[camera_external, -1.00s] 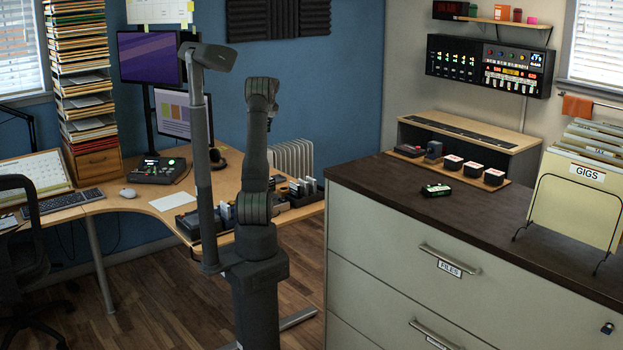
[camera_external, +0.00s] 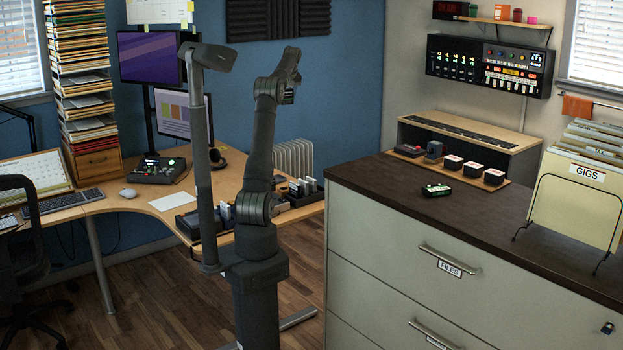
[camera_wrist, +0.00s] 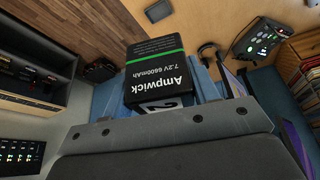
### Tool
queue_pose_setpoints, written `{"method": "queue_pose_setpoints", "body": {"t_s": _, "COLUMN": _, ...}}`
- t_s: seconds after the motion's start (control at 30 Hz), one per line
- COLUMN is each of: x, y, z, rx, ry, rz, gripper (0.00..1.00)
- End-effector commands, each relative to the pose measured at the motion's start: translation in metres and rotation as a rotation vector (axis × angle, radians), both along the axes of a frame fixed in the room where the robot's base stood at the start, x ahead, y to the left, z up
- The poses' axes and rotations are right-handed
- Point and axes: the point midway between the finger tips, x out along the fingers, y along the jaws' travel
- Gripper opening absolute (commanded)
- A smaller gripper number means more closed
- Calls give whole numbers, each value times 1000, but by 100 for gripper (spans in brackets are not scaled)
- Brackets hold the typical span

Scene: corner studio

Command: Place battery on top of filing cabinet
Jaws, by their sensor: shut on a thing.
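A black battery (camera_wrist: 155,75) with a green stripe and the word "Ampwick" is in my gripper (camera_wrist: 160,112) in the wrist view. In the outside view the battery (camera_external: 288,97) shows as a small dark piece with green at the end of my raised arm, above the desk. The fingertips themselves are mostly hidden. The filing cabinet (camera_external: 395,255) stands at the right, with pale drawers and a dark brown top.
A wooden strip (camera_external: 493,186) with several small devices lies along the cabinet's back edge. A wire rack of folders (camera_external: 578,185) stands at the right of the top. The front left of the top is bare. My upright camera post (camera_external: 203,150) stands left of the arm.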

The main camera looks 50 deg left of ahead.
Motion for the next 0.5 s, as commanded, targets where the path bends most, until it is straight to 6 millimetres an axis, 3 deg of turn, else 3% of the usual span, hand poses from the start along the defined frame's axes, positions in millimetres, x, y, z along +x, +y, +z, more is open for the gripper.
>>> {"method": "queue_pose_setpoints", "body": {"t_s": 0.2, "x": 73, "y": -90, "z": 1, "rx": 0, "ry": 0, "rz": -202, "gripper": 23}}
{"method": "queue_pose_setpoints", "body": {"t_s": 0.5, "x": 149, "y": -237, "z": 1, "rx": -3, "ry": 0, "rz": -493, "gripper": 23}}
